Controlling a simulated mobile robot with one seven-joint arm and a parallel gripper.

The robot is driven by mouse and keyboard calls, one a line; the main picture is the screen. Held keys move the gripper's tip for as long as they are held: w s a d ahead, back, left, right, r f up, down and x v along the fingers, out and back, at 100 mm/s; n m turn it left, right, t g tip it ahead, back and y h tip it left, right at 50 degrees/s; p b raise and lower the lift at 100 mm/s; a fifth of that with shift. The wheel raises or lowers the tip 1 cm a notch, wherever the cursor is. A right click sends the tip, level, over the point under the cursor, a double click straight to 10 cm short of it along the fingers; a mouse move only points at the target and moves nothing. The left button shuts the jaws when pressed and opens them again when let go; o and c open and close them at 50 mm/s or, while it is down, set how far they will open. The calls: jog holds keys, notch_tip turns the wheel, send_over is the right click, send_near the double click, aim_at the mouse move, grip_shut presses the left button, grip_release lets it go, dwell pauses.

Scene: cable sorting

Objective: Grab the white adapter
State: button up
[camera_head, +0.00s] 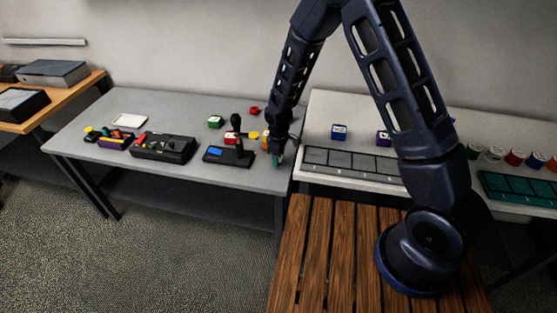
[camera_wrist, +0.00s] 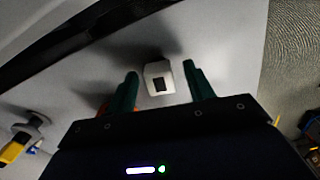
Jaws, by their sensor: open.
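The white adapter (camera_wrist: 159,72) is a small white block with a dark square socket on the side that shows in the wrist view. It lies on the grey table top (camera_wrist: 215,35). My gripper (camera_wrist: 161,82) is open, with one green finger on each side of the adapter in that view. Whether the fingertips reach down beside it or touch it, I cannot tell. In the head view my gripper (camera_head: 277,158) is over the right end of the grey table, and I cannot make out the adapter there.
A black device with a blue screen (camera_head: 229,155) stands left of my gripper, with red and yellow pieces behind it. A black box (camera_head: 163,147) is farther left. A grey numbered tray (camera_head: 345,163) lies on the white table to the right. A yellow part (camera_wrist: 13,151) shows in the wrist view.

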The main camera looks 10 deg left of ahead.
jog(key=c, duration=1.1)
jog(key=shift+r, duration=0.1)
